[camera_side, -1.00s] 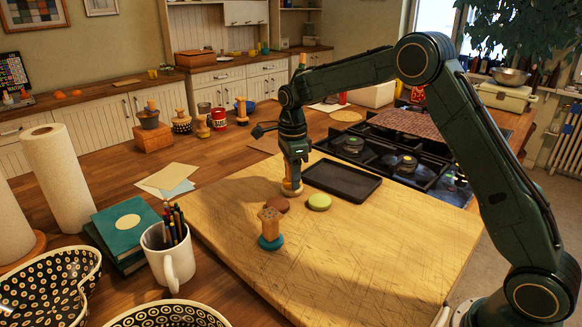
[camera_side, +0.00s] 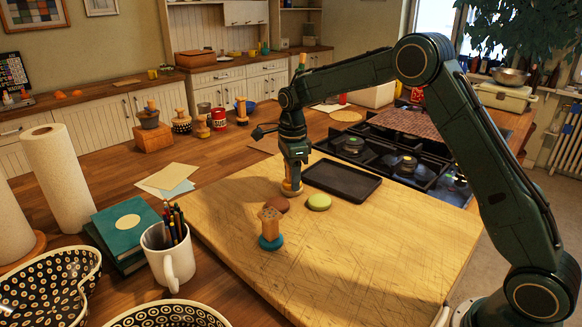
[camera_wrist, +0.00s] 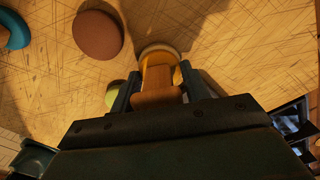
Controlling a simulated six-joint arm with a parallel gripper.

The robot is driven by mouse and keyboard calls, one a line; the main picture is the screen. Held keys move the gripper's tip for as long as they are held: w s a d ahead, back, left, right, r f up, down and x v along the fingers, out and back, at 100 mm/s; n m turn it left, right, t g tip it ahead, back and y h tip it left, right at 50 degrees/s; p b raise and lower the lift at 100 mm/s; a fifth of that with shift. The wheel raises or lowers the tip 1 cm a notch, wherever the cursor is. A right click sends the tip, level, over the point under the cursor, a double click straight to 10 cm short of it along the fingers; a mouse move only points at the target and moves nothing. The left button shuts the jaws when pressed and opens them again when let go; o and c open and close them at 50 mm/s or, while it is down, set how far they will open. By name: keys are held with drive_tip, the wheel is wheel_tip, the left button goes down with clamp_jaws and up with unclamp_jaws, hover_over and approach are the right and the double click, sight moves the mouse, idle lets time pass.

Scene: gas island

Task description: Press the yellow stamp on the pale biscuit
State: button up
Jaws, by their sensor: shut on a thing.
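My gripper (camera_side: 292,178) points down over the far left part of the board and is shut on the yellow stamp (camera_side: 288,187). In the wrist view the stamp's wooden handle (camera_wrist: 157,82) is between the fingers. A pale round rim, seemingly the pale biscuit (camera_wrist: 158,47), shows at the stamp's foot; the stamp hides most of it. The stamp looks upright and right over it, but I cannot tell whether they touch. A brown biscuit (camera_side: 277,205) and a green biscuit (camera_side: 319,202) lie close by on the board.
A teal-based stamp (camera_side: 271,229) stands nearer the camera on the wooden board (camera_side: 370,250). A dark tray (camera_side: 342,181) lies behind the biscuits, beside the gas hob (camera_side: 407,163). A pencil mug (camera_side: 168,255) and teal books (camera_side: 123,232) stand left. The board's right part is clear.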

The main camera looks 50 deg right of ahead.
drive_tip(key=shift+s+f, duration=0.1)
drive_tip(key=shift+f, duration=0.2)
drive_tip(key=shift+r, duration=0.15)
drive_tip(key=shift+r, duration=3.6)
